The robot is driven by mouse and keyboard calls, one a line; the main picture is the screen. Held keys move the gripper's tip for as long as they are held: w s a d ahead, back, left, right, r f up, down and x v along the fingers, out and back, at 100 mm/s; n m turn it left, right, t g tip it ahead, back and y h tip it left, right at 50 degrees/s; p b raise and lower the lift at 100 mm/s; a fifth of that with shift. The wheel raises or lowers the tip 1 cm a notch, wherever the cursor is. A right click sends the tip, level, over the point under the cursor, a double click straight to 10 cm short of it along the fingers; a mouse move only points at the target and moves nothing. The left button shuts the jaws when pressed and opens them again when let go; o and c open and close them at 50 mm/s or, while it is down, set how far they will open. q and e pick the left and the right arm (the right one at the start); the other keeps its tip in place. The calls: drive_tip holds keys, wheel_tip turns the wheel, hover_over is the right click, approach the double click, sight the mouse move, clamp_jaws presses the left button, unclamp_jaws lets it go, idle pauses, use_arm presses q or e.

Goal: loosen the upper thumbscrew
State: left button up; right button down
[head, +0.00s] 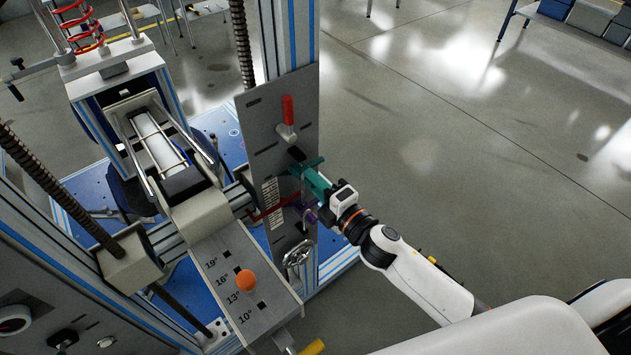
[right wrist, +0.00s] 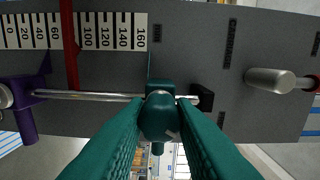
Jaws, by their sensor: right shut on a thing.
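The upper thumbscrew (right wrist: 160,117) is a dark teal knob on a teal collar around a thin metal rod in the right wrist view. My right gripper (right wrist: 161,106) has teal fingers on both sides of this knob and is shut on it. In the head view, the right gripper (head: 306,175) reaches the grey upright panel from the right; its fingers largely hide the thumbscrew there. A purple lower thumbscrew (right wrist: 25,120) sits farther along the same rod, and its purple part (head: 309,213) shows below the gripper. My left gripper is not in view.
The grey panel (head: 262,130) carries a printed scale (right wrist: 120,32), a red pointer (right wrist: 69,50), a red-handled lever (head: 288,110) above and a handwheel (head: 298,254) below. A black block (right wrist: 202,97) ends the rod. An orange knob (head: 246,280) sits on an angle plate. Open floor lies right.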

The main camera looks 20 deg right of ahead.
drive_tip(key=n, duration=0.6)
drive_tip(key=shift+n, duration=0.3)
idle(0.4)
drive_tip(key=c, duration=1.2)
unclamp_jaws()
drive_tip(key=shift+s, duration=0.1)
drive_tip(key=b+v, duration=0.4)
drive_tip(key=v, duration=0.8)
drive_tip(key=shift+b, duration=0.3)
